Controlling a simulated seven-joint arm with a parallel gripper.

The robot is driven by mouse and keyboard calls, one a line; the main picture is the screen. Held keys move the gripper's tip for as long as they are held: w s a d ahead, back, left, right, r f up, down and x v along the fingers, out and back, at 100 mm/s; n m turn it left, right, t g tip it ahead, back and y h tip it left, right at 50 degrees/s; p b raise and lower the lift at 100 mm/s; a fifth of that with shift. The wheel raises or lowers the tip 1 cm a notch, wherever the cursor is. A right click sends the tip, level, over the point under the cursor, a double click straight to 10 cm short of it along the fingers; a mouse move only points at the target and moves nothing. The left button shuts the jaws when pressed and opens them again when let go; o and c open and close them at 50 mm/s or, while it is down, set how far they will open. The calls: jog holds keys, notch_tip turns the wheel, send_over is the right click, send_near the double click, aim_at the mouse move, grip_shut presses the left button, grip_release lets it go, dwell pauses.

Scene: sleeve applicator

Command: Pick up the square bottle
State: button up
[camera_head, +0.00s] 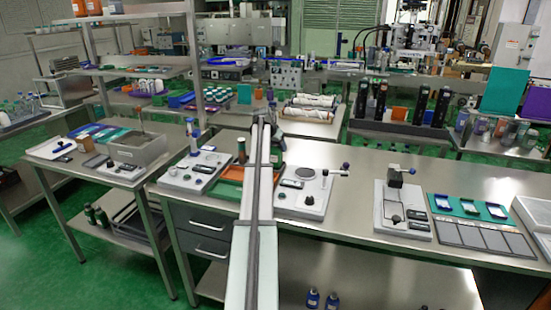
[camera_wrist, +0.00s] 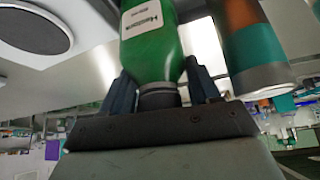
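A green bottle (camera_wrist: 155,55) with a white label fills the upper middle of the wrist view, its dark neck nearest my gripper. My gripper (camera_wrist: 162,80) has its two dark fingers apart, one on each side of the bottle's shoulder and neck. The fingers look very close to the bottle, but I cannot tell whether both press on it. The bottle's far end is cut off by the frame. In the head view my gripper (camera_head: 276,138) is at the back of the bench by the orange tray (camera_head: 229,180).
A cylinder with brown and teal bands (camera_wrist: 255,50) stands close on the right in the wrist view. A round-plate device (camera_head: 305,190) is right of the tray, and a white device (camera_head: 197,170) is left. Bare steel bench (camera_head: 358,200) lies further right.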

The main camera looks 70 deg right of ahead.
grip_shut()
dwell(0.4)
